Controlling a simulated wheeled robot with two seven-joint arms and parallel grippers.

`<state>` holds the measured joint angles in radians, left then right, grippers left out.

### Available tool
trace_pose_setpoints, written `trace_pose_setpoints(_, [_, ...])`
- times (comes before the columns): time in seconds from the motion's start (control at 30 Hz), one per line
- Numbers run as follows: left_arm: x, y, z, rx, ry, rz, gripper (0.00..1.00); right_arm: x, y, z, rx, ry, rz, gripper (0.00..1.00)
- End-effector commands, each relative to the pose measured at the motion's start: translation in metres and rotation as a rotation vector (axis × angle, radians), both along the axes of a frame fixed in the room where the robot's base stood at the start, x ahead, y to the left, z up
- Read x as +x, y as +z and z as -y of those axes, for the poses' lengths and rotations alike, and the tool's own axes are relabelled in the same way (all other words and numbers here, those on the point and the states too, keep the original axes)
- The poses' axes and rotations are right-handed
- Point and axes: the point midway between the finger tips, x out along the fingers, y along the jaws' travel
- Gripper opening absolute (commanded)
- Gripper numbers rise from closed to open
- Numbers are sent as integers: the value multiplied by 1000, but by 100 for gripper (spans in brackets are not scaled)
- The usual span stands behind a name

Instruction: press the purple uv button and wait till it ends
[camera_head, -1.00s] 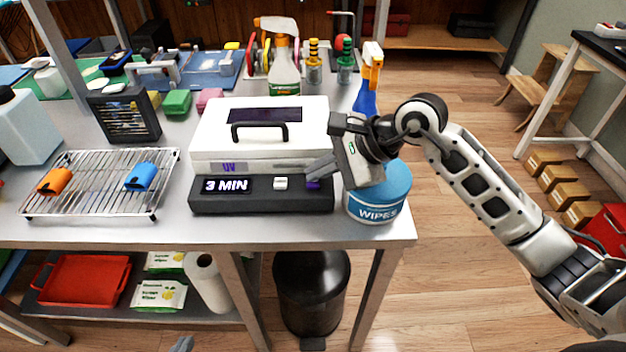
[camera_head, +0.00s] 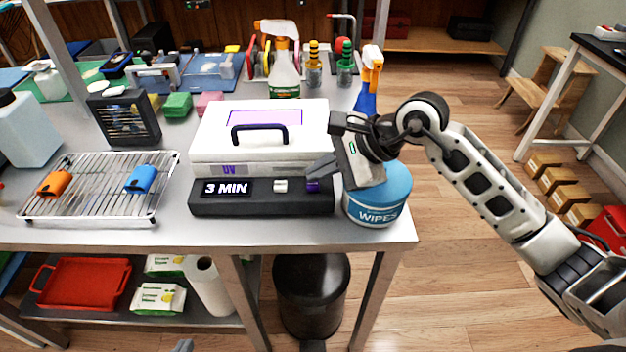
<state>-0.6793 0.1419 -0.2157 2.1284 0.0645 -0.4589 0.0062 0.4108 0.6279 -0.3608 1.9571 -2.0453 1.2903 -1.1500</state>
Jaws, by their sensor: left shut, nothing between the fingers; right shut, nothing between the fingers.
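The white UV box (camera_head: 205,140) with a dark handle stands on a black base on the metal table. Its lid window (camera_head: 265,118) glows pale purple. The base display (camera_head: 226,188) reads "3 MIN". A white button (camera_head: 280,186) and the purple UV button (camera_head: 313,187) sit to the right of the display. My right gripper (camera_head: 312,171) is shut and empty, with its fingertips just above the purple button; I cannot tell whether they touch it. Only a small grey tip of my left gripper (camera_head: 183,345) shows at the bottom edge, away from the box.
A blue wipes tub (camera_head: 376,210) stands right beside the base, under my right gripper. A wire rack (camera_head: 105,195) with an orange and a blue item lies to the left. Spray bottles (camera_head: 285,75) stand behind the box. A black bin (camera_head: 312,295) stands below the table.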

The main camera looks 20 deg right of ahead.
Motion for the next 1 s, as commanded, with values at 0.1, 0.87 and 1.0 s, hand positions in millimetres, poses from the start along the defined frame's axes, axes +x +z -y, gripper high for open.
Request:
trace_pose_setpoints(0.1, [0, 4, 0, 0, 0, 0, 0, 0, 7, 0, -1, 1, 1, 0])
trace_pose_setpoints(0.87, [0, 24, 0, 0, 0, -1, 0, 0, 44, 0, 0, 0, 3, 0])
trace_pose_setpoints(1.0, [0, 30, 0, 0, 0, -1, 0, 0, 56, 0, 1, 1, 1, 0])
